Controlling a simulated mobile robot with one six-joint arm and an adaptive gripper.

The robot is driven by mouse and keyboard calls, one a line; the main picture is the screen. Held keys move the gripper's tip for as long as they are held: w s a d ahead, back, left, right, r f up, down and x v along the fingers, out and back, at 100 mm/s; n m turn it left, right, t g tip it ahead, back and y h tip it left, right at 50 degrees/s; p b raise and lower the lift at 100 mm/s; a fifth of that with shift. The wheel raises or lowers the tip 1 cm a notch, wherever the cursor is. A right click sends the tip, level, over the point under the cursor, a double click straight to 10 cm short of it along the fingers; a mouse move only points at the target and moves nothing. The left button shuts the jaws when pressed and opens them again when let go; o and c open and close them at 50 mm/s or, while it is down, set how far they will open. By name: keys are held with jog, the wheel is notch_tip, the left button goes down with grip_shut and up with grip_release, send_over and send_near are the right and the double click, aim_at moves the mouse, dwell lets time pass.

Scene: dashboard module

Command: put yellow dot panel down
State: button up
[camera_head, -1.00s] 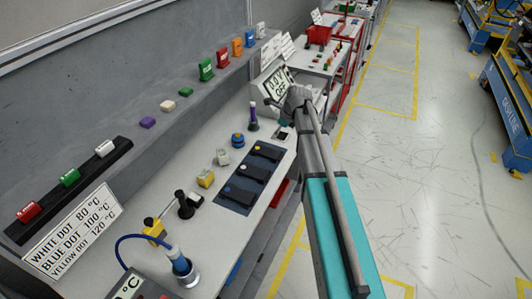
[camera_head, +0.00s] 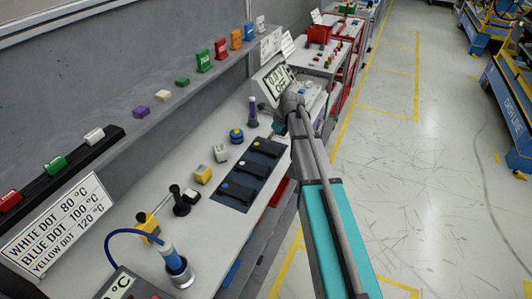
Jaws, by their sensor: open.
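Three black panels lie side by side on a dark blue mat (camera_head: 231,204) on the light grey worktop. Each has a small dot at its left end. The far panel (camera_head: 269,149) seems to be the yellow dot panel, but the dots are too small to be sure of every colour. The middle panel (camera_head: 257,170) and the near panel (camera_head: 240,193) lie beside it. My gripper (camera_head: 278,126) is beyond the mat, near the purple-topped bottle. My wrist hides most of it; only a teal part shows, and no panel is seen in it.
A display (camera_head: 272,82) stands behind my wrist.

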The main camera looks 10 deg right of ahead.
aim_at(264, 146)
jog(key=shift+b+x, duration=0.7)
jog(key=shift+x, duration=0.35)
jog(key=shift+f, duration=0.1)
jog(key=shift+w+b+x, duration=0.2)
jog(key=shift+b+x, duration=2.1)
jog(key=shift+x, duration=0.15)
jog(key=c, duration=1)
jog(key=shift+c, duration=0.2)
jog(key=shift+r, duration=0.2)
